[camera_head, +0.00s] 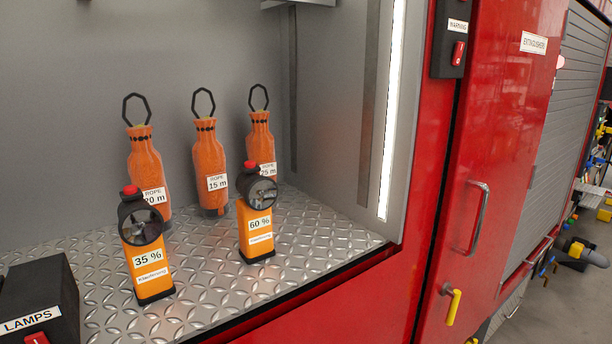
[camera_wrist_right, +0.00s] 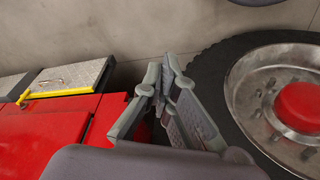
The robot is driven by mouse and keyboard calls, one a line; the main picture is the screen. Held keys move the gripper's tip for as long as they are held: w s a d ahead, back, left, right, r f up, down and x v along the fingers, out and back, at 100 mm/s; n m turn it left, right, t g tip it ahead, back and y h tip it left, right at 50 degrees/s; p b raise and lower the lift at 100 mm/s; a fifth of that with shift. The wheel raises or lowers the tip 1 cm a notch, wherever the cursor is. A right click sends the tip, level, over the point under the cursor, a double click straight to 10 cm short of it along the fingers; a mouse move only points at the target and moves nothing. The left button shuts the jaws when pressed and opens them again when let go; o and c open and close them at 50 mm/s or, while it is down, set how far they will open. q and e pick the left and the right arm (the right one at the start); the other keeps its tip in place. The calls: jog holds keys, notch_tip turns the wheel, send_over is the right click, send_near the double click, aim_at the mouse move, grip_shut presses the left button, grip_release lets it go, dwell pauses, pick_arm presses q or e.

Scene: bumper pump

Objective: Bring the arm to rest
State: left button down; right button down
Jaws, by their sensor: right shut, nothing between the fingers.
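My right gripper (camera_wrist_right: 165,95) shows in the right wrist view. Its grey fingers are shut with nothing between them. It hangs beside the red vehicle body (camera_wrist_right: 50,135), with a large wheel (camera_wrist_right: 245,90) to the right in that view. Neither gripper shows in the head view, and my left gripper is in no view.
The compartment's metal shelf (camera_head: 205,275) holds two orange lamps, marked 35 % (camera_head: 149,265) and 60 % (camera_head: 256,225), and several orange rope bottles (camera_head: 210,165). A black LAMPS box (camera_head: 50,295) stands front left. A red door (camera_head: 500,130) with a handle (camera_head: 478,215) is at right.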

jog(key=s+d+f+g+b, duration=0.1)
jog(key=s+f, duration=0.3)
jog(key=f, duration=0.6)
jog(key=s+f+b, duration=0.1)
jog(key=s+f, duration=0.3)
jog(key=f, duration=0.6)
jog(key=s+d+f, duration=0.2)
jog(key=s+f, duration=0.7)
jog(key=s, duration=0.2)
jog(key=shift+s+d+f+g+b, duration=0.2)
jog(key=shift+s+f+g+b, duration=0.15)
jog(key=shift+s+g, duration=0.05)
